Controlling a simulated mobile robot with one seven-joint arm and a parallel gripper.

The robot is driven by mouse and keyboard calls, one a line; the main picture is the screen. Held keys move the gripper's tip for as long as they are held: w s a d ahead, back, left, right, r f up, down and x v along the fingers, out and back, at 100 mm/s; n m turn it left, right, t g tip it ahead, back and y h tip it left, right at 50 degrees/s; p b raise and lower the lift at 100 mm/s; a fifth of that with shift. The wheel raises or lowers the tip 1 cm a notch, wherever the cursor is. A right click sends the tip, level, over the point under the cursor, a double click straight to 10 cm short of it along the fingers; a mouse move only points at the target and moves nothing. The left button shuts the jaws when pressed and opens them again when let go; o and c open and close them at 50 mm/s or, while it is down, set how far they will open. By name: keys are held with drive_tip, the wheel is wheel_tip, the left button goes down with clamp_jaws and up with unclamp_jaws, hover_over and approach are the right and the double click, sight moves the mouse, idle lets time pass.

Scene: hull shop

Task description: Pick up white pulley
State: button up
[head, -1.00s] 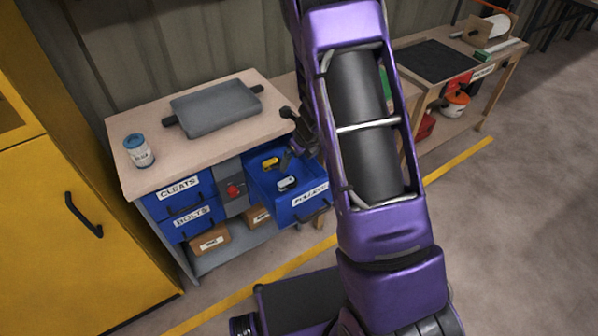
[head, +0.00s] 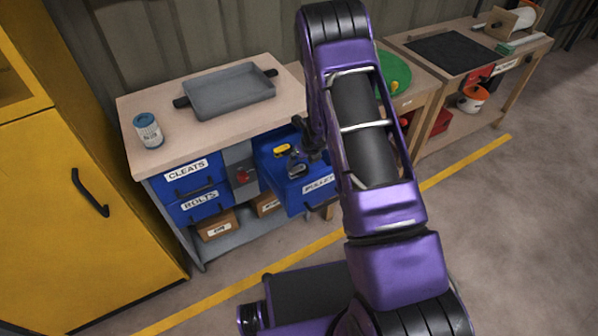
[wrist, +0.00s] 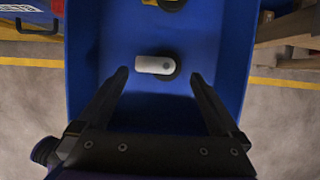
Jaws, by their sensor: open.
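The white pulley (wrist: 154,65) lies on the floor of the open blue drawer (wrist: 88,40), with a dark round part at its right end. In the wrist view it sits just beyond and between the fingertips of my gripper (wrist: 157,77), which is open and empty. In the head view my gripper (head: 297,155) is at the open drawer labelled PULLEYS (head: 302,200). The white pulley (head: 297,170) is partly hidden there by the gripper. A yellow pulley (head: 282,151) lies farther back in the same drawer.
A grey tray (head: 229,92) and a blue-and-white can (head: 148,130) stand on the workbench top (head: 170,155). Closed drawers labelled CLEATS (head: 190,173) and BOLTS (head: 200,204) are left of the open one. A yellow cabinet (head: 80,240) stands at the left.

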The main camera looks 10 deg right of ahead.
sight(298, 168)
drive_tip(key=x, duration=0.4)
drive_tip(key=shift+a+f+b, duration=0.15)
drive_tip(key=shift+f+b, duration=0.15)
drive_tip(key=shift+f, duration=0.1)
drive_tip(key=c, duration=1.1)
